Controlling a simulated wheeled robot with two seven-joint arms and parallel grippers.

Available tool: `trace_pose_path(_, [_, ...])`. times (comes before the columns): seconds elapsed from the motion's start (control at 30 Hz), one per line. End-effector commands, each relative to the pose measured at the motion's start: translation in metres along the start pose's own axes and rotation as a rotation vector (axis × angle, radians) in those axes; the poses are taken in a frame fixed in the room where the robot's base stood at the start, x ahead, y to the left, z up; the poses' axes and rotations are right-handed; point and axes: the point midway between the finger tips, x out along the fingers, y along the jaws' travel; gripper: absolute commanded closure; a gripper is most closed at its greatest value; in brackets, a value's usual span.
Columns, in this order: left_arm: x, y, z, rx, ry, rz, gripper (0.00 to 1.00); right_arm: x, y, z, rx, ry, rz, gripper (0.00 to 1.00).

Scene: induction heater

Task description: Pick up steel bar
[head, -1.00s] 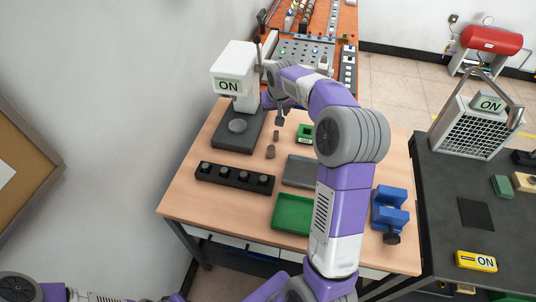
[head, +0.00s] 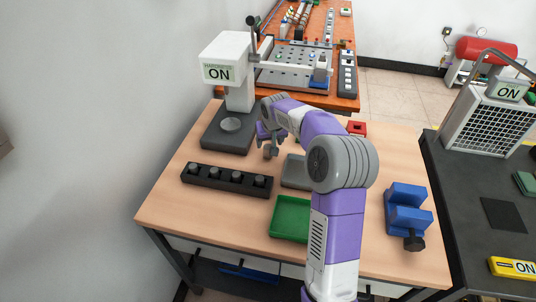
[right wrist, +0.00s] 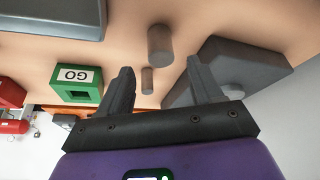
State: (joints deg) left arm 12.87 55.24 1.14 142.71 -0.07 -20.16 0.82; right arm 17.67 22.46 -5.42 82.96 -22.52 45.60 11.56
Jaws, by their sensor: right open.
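Two short grey cylinders that look like steel bars stand on the wooden table in the right wrist view: a larger one (right wrist: 160,45) and a smaller one (right wrist: 147,81). My right gripper (right wrist: 160,78) is open and empty; in the picture the smaller cylinder shows between its fingers and the larger one lies beyond the fingertips. I cannot tell how far apart they are in depth. In the head view the right gripper (head: 269,148) is low over the table, right of the hardness tester, and hides the cylinders. My left gripper is not in view.
The hardness tester (head: 224,72) stands at the table's back left. A black rack (head: 215,181) with several pegs is in front of it. A green tray (head: 292,235), a grey tray (head: 294,180), a blue vise (head: 407,214) and a green GO box (right wrist: 77,84) are nearby.

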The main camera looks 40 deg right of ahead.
Motion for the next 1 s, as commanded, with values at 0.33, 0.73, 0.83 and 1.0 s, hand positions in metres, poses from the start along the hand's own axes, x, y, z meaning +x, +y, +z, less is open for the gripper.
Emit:
trace_pose_path(0.33, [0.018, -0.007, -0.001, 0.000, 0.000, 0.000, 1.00, 0.047, -0.002, 0.006, 0.000, -0.001, 0.001, 0.35])
trace_pose_path(0.73, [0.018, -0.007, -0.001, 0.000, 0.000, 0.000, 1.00, 0.050, -0.002, 0.005, 0.000, 0.001, 0.000, 0.55])
trace_pose_path(0.83, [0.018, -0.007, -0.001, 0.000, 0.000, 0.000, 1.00, 0.050, -0.002, 0.005, 0.000, 0.001, 0.000, 0.70])
trace_pose_path(1.0, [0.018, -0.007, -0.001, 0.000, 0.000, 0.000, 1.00, 0.050, -0.002, 0.005, 0.000, 0.000, 0.000, 0.96])
